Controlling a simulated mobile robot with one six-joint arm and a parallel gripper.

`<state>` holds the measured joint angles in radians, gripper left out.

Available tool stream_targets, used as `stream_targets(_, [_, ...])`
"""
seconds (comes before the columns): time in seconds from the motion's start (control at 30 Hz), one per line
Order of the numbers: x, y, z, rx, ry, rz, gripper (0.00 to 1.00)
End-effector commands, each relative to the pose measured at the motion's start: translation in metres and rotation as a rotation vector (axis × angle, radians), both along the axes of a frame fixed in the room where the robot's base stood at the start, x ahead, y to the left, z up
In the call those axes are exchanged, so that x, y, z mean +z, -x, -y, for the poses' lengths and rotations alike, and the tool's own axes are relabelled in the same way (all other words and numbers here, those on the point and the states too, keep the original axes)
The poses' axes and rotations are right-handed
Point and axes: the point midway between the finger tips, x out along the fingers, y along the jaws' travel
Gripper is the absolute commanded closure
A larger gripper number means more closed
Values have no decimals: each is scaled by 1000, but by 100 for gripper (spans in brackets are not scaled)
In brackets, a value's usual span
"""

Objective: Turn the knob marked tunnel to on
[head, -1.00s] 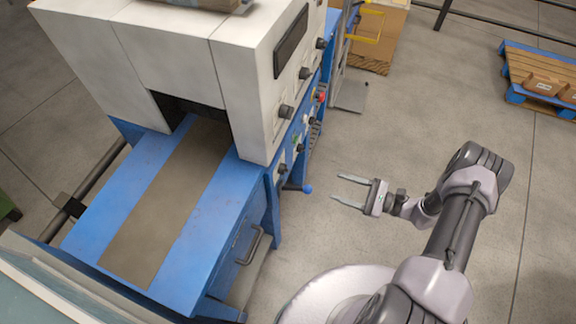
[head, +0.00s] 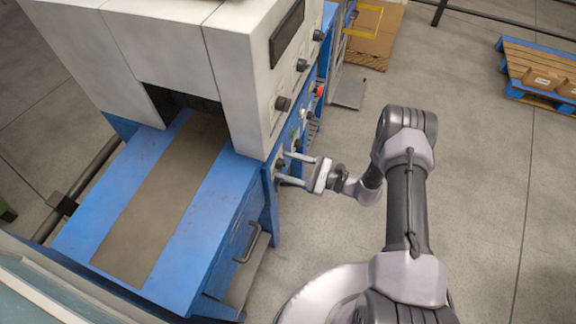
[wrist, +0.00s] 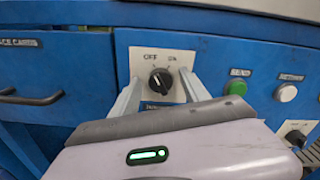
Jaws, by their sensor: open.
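A black round knob (wrist: 160,82) sits on a white plate (wrist: 143,57) marked OFF at upper left and ON at upper right. Its white pointer line leans up and left, toward OFF. The label under the knob is partly hidden by my gripper, and I cannot read it fully. My gripper (head: 281,167) is open at the blue front of the machine. In the wrist view its two fingers (wrist: 160,88) stand left and right of the knob, with a gap on each side. I cannot tell how far the tips reach past the knob's face.
Right of the plate are a green button (wrist: 236,87), a white button (wrist: 286,92) and another black knob (wrist: 295,138). A drawer handle (wrist: 32,98) is on the left. The white machine housing (head: 236,70) overhangs above. Open floor (head: 480,190) lies to the right.

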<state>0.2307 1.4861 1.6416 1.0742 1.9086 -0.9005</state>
Motion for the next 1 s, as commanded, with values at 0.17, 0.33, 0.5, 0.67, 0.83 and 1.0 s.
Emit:
stream_targets(0.17, [0,0,0,0,0,0,72])
stream_targets(0.33, [0,0,0,1,0,0,100])
stream_targets(0.5, [0,0,0,1,-2,-7,100])
stream_targets(0.67, [-1,0,0,1,-17,-47,100])
stream_targets(0.83, [-2,0,0,1,-52,-145,100])
stream_targets(1.0, [-1,-1,1,1,-103,-285,100])
